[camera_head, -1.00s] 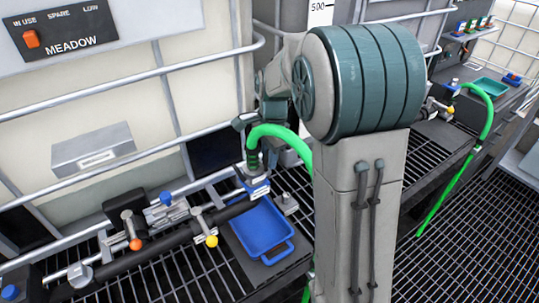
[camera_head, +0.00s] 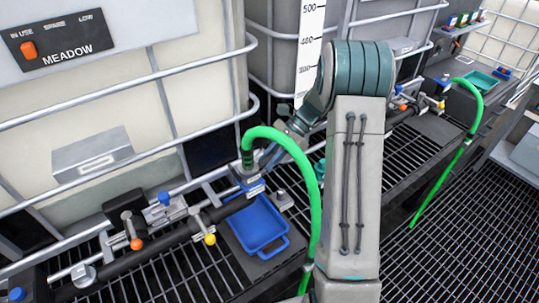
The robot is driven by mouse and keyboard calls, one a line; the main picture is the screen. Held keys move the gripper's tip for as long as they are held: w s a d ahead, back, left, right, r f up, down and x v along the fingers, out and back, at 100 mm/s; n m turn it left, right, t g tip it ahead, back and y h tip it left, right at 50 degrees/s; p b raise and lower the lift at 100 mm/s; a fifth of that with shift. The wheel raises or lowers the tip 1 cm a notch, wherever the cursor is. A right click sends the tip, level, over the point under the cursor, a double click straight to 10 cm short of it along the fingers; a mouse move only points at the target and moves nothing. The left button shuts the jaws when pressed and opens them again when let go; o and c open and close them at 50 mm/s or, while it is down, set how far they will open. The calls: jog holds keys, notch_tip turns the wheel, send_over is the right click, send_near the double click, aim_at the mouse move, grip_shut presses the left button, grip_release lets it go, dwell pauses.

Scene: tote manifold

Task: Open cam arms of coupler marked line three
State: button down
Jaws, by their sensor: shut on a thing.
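The near green hose (camera_head: 292,145) arches up from a dark coupler (camera_head: 247,162) standing on the black pipe. A blue-and-white block (camera_head: 252,187) sits at the coupler's foot; no line number is readable. My gripper (camera_head: 264,156) is low beside the coupler, on its right, partly hidden behind the hose. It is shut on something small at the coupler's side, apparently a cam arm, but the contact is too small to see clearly. How far either cam arm is swung cannot be made out.
A blue tray (camera_head: 260,224) lies below the coupler. Valves with a yellow knob (camera_head: 210,239) and an orange knob (camera_head: 136,244) stand to the left. A cage rail (camera_head: 120,100) runs behind. A second green hose (camera_head: 440,183) hangs at right.

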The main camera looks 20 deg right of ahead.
jog(key=shift+d+f+y, duration=0.1)
jog(key=shift+f+y, duration=0.15)
jog(key=shift+y, duration=0.45)
jog(key=shift+w+g, duration=0.1)
jog(key=shift+g, duration=0.2)
jog(key=c, duration=1.3)
grip_release()
jog(key=b+v, duration=0.2)
jog(key=v, duration=1.1)
jog(key=shift+d, duration=0.4)
